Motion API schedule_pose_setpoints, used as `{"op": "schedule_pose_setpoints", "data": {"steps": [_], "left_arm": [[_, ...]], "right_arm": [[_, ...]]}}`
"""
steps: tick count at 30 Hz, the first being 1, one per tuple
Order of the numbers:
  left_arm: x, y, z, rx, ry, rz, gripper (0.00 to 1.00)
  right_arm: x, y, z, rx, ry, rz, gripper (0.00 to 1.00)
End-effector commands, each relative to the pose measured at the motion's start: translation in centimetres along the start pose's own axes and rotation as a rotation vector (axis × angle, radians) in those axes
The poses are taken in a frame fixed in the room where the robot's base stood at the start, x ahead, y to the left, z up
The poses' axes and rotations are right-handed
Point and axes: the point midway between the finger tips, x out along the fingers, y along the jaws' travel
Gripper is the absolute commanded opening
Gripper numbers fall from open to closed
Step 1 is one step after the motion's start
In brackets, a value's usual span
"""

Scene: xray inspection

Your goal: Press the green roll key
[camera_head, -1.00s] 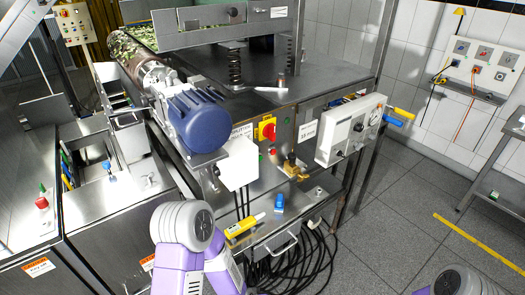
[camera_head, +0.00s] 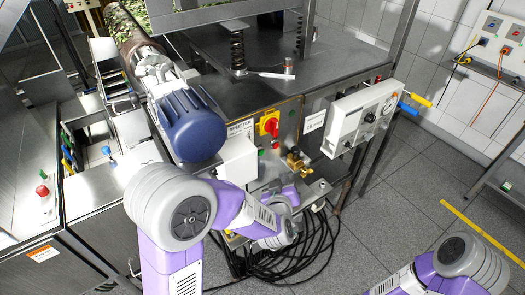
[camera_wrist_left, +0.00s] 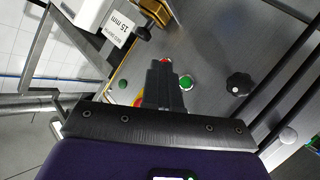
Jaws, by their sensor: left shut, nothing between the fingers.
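A green button (camera_wrist_left: 186,82) with a pale rim sits on the grey metal panel in the left wrist view. My left gripper (camera_wrist_left: 163,66) is shut and empty. I cannot tell how far the tips are from the panel. In the head view my left forearm reaches toward the panel, and the fingertips are not clear there. My right gripper is out of view.
A brass valve (camera_head: 295,161) and white control box (camera_head: 358,118) are to the right. A black knob (camera_wrist_left: 239,84) and another green spot (camera_wrist_left: 123,84) are on the panel. Black cables (camera_head: 300,262) hang below.

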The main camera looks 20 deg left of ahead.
Motion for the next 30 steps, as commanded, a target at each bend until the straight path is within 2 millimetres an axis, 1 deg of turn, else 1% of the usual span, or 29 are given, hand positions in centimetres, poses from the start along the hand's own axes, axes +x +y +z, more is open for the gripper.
{"op": "schedule_pose_setpoints", "data": {"steps": [8, 11, 21, 24, 30], "left_arm": [[0.5, -0.3, -0.2, 0.000, -0.001, -0.001, 0.00], [1.1, -0.9, -0.8, -0.001, 0.000, -0.002, 0.00], [4.5, -3.4, -3.2, 0.001, -0.001, -0.003, 0.00], [5.3, -3.8, -3.6, -0.001, -0.001, 0.000, 0.00], [6.1, -4.4, -4.2, 0.001, -0.003, 0.001, 0.00]], "right_arm": [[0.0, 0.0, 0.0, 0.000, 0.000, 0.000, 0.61], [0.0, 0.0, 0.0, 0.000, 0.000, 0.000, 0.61], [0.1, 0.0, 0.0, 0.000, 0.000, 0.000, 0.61], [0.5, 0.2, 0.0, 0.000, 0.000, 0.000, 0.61], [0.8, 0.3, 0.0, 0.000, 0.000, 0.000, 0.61]]}}
